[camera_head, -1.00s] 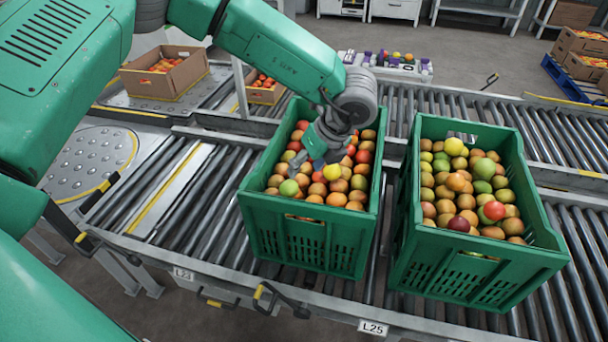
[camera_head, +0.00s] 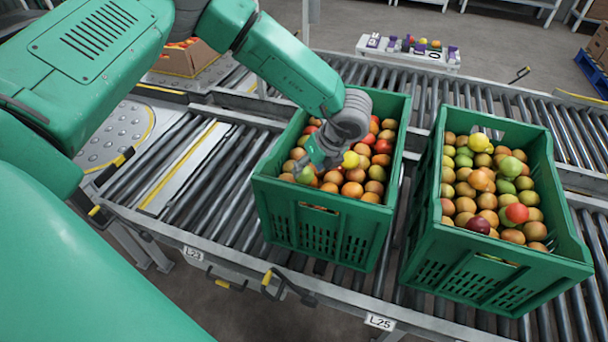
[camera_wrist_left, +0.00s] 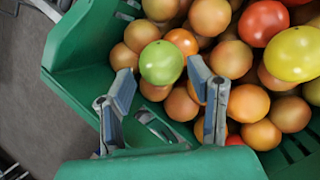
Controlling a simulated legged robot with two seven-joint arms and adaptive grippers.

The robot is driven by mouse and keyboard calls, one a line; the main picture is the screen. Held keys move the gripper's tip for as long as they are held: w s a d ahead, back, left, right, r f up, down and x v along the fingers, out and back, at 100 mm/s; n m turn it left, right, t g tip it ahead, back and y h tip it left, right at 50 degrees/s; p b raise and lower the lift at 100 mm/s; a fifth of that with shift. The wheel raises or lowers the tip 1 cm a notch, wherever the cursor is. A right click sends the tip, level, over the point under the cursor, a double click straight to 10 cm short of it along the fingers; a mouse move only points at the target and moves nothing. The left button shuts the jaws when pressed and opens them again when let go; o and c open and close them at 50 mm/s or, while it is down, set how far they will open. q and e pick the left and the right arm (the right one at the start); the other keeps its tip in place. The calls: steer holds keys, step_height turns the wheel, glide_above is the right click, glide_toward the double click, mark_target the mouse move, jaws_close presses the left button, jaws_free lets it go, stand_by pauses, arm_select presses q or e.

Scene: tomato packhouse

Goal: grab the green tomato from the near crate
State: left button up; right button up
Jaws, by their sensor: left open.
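The green tomato (camera_head: 305,174) lies at the front left corner of the left-hand green crate (camera_head: 322,238), among orange and red tomatoes. In the left wrist view the green tomato (camera_wrist_left: 161,62) shows between and just beyond the two fingertips, close to the crate wall (camera_wrist_left: 80,52). My left gripper (camera_head: 316,160) is open and empty, pointing down into this crate right beside the green tomato. In the wrist view its fingers (camera_wrist_left: 162,82) stand apart on either side of the tomato. I cannot tell whether they touch it. My right gripper is not in view.
A yellow tomato (camera_head: 351,160) lies to the right of my gripper. A second green crate (camera_head: 480,275) of mixed tomatoes stands to the right. Both crates stand on a roller conveyor (camera_head: 205,175), with free rollers at the left. A white tray of small items (camera_head: 408,50) is behind.

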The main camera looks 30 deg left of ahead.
mark_target(308, 171)
arm_select(q)
steer(key=x, duration=0.3)
steer(key=shift+f, duration=0.3)
steer(key=shift+d, duration=0.15)
steer(key=shift+r, duration=0.1)
steer(key=c, duration=0.6)
